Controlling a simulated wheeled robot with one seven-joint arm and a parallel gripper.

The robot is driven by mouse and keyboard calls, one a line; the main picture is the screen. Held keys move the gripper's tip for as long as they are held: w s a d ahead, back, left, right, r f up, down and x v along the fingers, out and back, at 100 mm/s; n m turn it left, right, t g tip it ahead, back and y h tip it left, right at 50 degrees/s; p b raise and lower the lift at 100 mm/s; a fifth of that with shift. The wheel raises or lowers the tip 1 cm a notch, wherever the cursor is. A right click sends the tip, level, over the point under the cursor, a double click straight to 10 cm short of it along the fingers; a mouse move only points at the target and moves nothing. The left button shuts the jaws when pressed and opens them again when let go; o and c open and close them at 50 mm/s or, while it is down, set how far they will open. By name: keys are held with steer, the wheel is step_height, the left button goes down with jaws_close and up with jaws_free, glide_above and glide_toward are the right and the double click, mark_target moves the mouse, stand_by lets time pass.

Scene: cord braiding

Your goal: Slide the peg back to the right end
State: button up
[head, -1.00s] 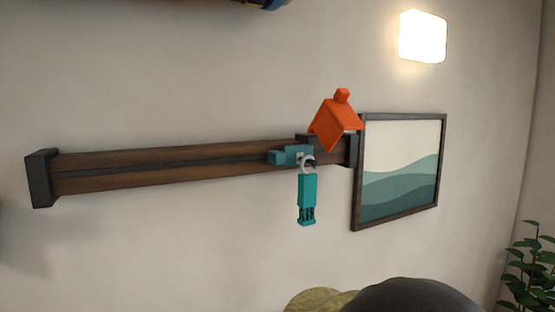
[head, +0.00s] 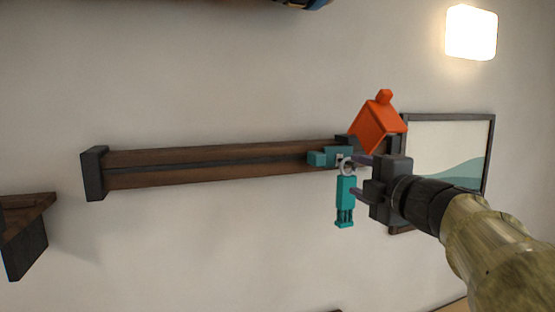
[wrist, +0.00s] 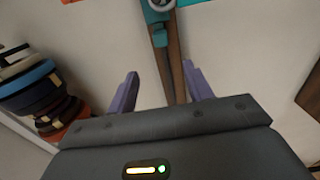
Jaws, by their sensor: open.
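The teal peg (head: 330,157) sits on the slotted dark-wood rail (head: 200,165) on the wall, near the rail's right end. A pale ring and a teal tag (head: 345,198) hang at it. My gripper (head: 356,177) is open just right of the peg and tag, its two purple fingers pointing left; I cannot tell whether they touch anything. In the wrist view the fingers (wrist: 160,70) are apart with nothing held between them. The rail (wrist: 171,60) runs behind that gap, and the teal peg (wrist: 157,14) is beyond the fingertips at the top edge.
An orange house-shaped block (head: 380,123) is at the rail's right end, just above my gripper. A framed wave picture (head: 450,140) hangs behind my arm. A dark wooden shelf (head: 25,232) is at lower left. The wall below the rail is clear.

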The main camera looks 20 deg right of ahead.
mark_target(321, 161)
steer(key=shift+w, duration=0.2)
steer(key=w+p, duration=0.1)
steer(key=w, duration=0.4)
steer(key=w+p, duration=0.2)
steer(key=w, duration=0.4)
steer(key=w+p, duration=0.2)
steer(key=w, duration=0.4)
steer(key=shift+w+a, duration=0.15)
steer(key=shift+a, duration=0.15)
steer(key=shift+f, duration=0.1)
jaws_close()
